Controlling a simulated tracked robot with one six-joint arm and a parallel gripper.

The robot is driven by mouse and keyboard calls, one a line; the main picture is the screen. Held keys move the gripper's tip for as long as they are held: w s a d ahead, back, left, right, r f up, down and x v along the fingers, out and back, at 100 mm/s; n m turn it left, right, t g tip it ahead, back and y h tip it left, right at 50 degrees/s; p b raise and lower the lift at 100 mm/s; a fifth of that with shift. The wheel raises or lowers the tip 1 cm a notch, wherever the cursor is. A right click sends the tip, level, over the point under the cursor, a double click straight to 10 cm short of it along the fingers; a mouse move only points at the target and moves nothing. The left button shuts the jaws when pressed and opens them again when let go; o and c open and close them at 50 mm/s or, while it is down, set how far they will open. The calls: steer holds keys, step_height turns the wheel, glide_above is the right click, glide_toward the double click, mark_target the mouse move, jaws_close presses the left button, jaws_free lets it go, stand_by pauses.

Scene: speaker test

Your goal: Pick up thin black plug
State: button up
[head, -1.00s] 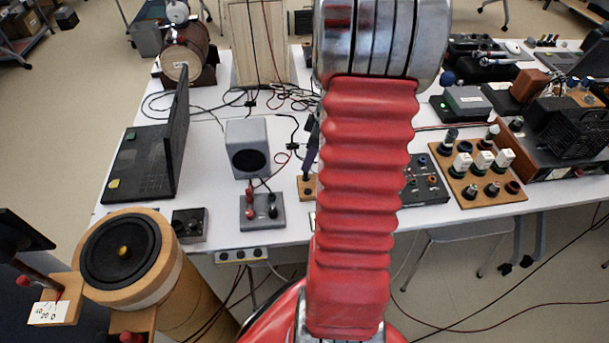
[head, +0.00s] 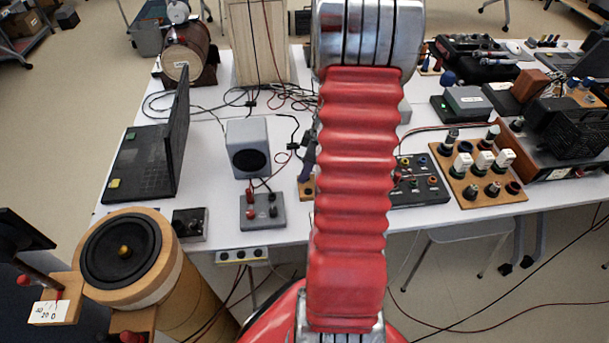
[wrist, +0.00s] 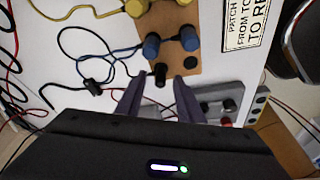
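A thin black plug (wrist: 160,72) stands at the near edge of a wooden terminal board (wrist: 178,20) in the wrist view. My gripper (wrist: 160,82) is open, with one purple-grey finger on each side of the plug and a gap to both. I cannot tell whether the fingertips are level with it. In the head view my red arm hides most of the gripper; a purple finger (head: 309,163) shows at the arm's left edge, above the wooden board (head: 306,188). The plug is not discernible there.
A black cable connector (wrist: 93,87) lies to the left. A grey box with red and black posts (head: 263,211) and a grey speaker (head: 249,147) stand left of my arm.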

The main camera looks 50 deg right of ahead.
steer(key=shift+w+f, duration=0.1)
steer(key=shift+f, duration=0.3)
jaws_close()
stand_by(0.4)
